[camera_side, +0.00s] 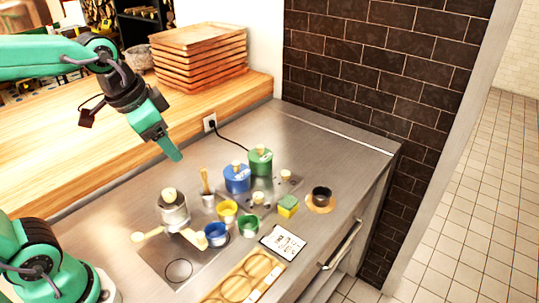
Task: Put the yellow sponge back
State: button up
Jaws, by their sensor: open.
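The yellow sponge (288,207), a small block with a green top, sits on the steel counter (330,150), to the right of the small cups. It stands apart from my gripper. My gripper (174,154) is raised well above the counter at the upper left, tilted down to the right. It is open and nothing shows between its fingers. The gap between the fingers is hard to see at this angle.
A blue canister (237,180), a green canister (260,163) and a silver pot (174,213) stand mid-counter. Small yellow (227,210) and blue (216,234) cups stand in front. A dark cup (321,195) is right of the sponge. A wooden tray (232,282) lies at the front.

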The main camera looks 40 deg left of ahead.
jog(key=s+a+f+n+t, duration=0.1)
jog(key=s+f+n, duration=0.1)
jog(key=s, duration=0.4)
jog(key=shift+a+n, duration=0.35)
jog(key=shift+n, duration=0.45)
dwell(0.4)
